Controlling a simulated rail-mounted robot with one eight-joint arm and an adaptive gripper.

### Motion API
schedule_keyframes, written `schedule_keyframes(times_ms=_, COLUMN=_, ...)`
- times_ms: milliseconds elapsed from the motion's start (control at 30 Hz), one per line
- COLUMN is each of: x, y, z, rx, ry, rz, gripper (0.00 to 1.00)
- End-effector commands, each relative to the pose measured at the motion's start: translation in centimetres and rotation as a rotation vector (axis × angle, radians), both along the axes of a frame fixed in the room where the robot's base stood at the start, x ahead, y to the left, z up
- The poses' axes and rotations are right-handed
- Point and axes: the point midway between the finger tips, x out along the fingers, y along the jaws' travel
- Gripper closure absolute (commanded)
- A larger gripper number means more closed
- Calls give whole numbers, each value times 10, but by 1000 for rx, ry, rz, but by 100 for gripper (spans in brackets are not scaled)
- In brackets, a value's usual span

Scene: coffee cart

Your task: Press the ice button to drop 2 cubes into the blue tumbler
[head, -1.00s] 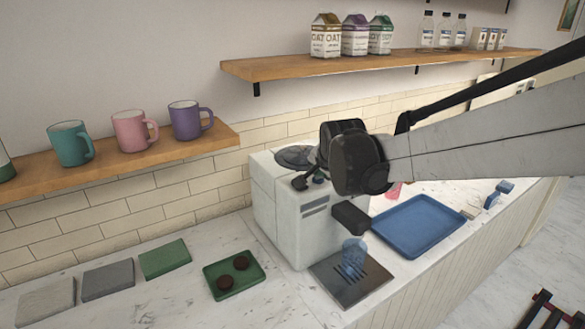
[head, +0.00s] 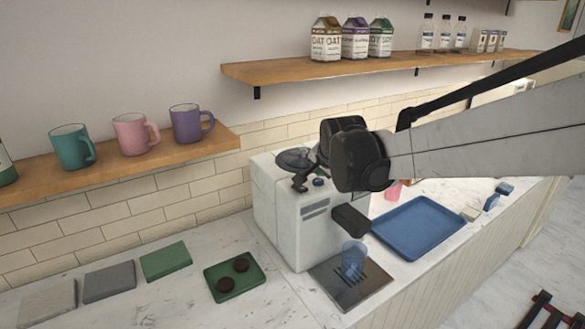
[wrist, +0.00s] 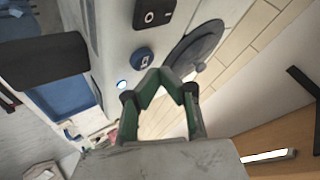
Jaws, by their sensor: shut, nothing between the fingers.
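The blue tumbler (head: 353,258) stands upright and see-through on the drip tray (head: 378,286), below the black spout (head: 350,218) of the white machine (head: 285,215). I cannot tell what is inside it. The blue round button with a white mark (wrist: 143,58) is on the machine; it also shows in the head view (head: 318,182). My gripper (wrist: 161,74) is shut and empty, with its green-lined fingers close to the button in the wrist view. In the head view my gripper (head: 300,186) is over the machine's top, left of the button. They look apart.
A black panel with a white ring (wrist: 153,15) sits beside the blue button. A dark round lid (wrist: 195,47) is on the machine. A blue tray (head: 420,228) lies to the right, and a green tray with two dark discs (head: 236,276) to the left.

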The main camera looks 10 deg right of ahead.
Motion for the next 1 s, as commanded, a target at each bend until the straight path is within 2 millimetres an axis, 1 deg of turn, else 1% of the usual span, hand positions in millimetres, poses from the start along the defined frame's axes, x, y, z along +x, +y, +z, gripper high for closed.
schedule_keyframes(times_ms=333, x=0, y=0, z=2, rx=0, ry=0, rz=0, gripper=100)
schedule_keyframes(times_ms=433, x=0, y=0, z=5, rx=0, ry=0, rz=0, gripper=100)
schedule_keyframes(times_ms=1000, x=0, y=0, z=51, rx=0, ry=0, rz=0, gripper=100)
